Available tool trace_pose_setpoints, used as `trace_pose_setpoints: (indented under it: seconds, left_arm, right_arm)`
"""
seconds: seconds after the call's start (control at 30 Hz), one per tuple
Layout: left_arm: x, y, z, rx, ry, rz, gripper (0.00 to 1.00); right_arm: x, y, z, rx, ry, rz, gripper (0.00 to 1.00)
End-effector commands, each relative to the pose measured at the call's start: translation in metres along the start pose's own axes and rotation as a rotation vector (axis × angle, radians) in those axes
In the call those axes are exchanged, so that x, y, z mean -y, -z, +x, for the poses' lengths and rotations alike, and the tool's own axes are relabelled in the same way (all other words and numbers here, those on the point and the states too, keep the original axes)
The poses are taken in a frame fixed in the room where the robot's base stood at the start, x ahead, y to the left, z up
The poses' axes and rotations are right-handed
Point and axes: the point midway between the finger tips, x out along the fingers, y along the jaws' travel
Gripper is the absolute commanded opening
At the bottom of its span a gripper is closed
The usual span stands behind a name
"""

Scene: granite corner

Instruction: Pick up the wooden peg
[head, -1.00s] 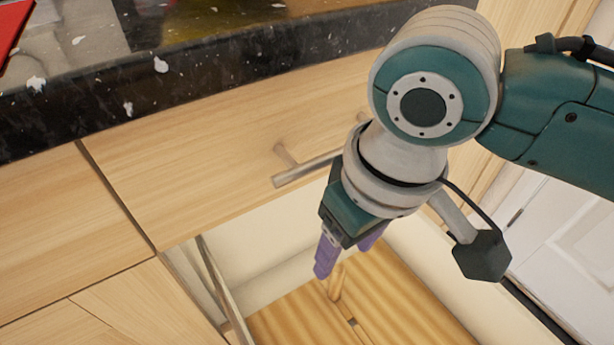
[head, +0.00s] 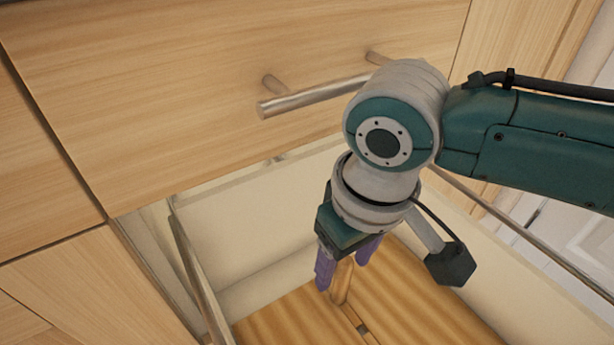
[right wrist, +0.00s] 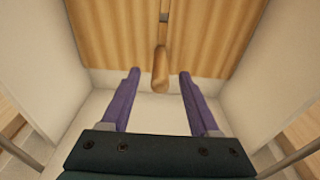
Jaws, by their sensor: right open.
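The wooden peg (head: 341,284) is a light brown rod in the open drawer, over the striped wooden bottom. In the right wrist view the peg (right wrist: 160,70) shows between the two purple fingertips, apart from both. My right gripper (head: 343,276) is open and empty, pointing down into the drawer. In the right wrist view the gripper (right wrist: 160,73) has its fingers on either side of the peg's near end. I cannot tell how far below the fingertips the peg is. My left gripper is not in view.
The open drawer has pale walls (head: 265,245) and a metal rail (head: 198,270) along its left side. A closed wooden drawer front (head: 190,100) with a bar handle (head: 315,97) is above it, close to my right wrist. A narrow slot (head: 362,328) runs along the striped bottom (head: 290,325).

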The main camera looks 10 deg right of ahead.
Motion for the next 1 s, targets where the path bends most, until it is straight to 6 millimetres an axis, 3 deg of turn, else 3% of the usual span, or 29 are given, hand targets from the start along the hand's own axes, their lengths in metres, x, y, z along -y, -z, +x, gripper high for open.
trace_pose_setpoints:
  seconds: [0.13,0.7,1.0]
  left_arm:
    - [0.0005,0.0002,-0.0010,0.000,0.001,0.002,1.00]
    - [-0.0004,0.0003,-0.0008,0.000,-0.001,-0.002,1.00]
    - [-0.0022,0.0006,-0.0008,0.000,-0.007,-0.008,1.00]
  right_arm:
    - [0.0002,0.0003,-0.0012,0.000,0.000,0.000,0.62]
    - [0.0001,0.0000,-0.0012,0.000,0.000,0.000,0.00]
    - [0.0001,0.0000,-0.0012,0.000,0.000,0.000,0.00]
